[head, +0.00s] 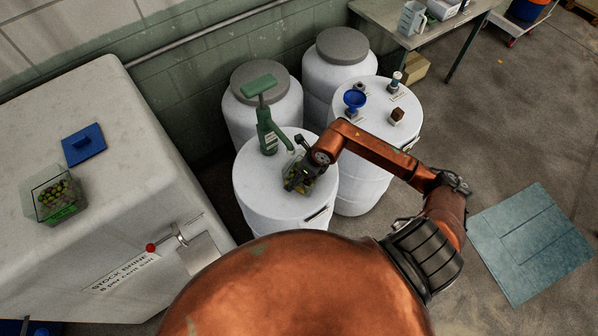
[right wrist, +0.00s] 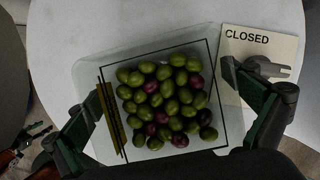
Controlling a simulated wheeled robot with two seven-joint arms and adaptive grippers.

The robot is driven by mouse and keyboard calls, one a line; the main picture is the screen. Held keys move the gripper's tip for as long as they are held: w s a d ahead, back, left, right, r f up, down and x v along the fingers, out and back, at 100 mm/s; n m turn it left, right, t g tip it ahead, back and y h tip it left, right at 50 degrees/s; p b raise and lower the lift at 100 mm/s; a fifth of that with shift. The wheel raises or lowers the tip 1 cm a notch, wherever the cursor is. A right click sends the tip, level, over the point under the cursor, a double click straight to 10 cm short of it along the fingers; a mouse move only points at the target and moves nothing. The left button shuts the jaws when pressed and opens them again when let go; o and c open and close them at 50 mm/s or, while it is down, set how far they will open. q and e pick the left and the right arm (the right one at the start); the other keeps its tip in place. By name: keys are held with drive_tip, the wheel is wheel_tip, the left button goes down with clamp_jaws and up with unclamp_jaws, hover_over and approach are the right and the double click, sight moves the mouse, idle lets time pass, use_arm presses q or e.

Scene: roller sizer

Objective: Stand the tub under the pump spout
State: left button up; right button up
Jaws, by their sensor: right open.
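A clear square tub (right wrist: 160,148) of green and dark olives stands on the white drum top (head: 258,200), between the fingers of my right gripper (right wrist: 166,80). The fingers are open, one on each side of it. In the head view the right gripper (head: 299,182) hides much of this tub. The green pump (head: 266,130) stands on the same drum, just behind and left of the gripper. Its spout (head: 290,147) points toward the tub; I cannot tell whether its tip is over the tub.
A plate marked CLOSED (right wrist: 234,48) with a grey handle lies close right of the tub. A white tank (head: 100,200) at left holds another olive tub (head: 58,202) and a blue lid (head: 84,144).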

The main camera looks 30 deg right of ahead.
drive_tip(key=v, duration=1.2)
drive_tip(key=shift+b, duration=0.4)
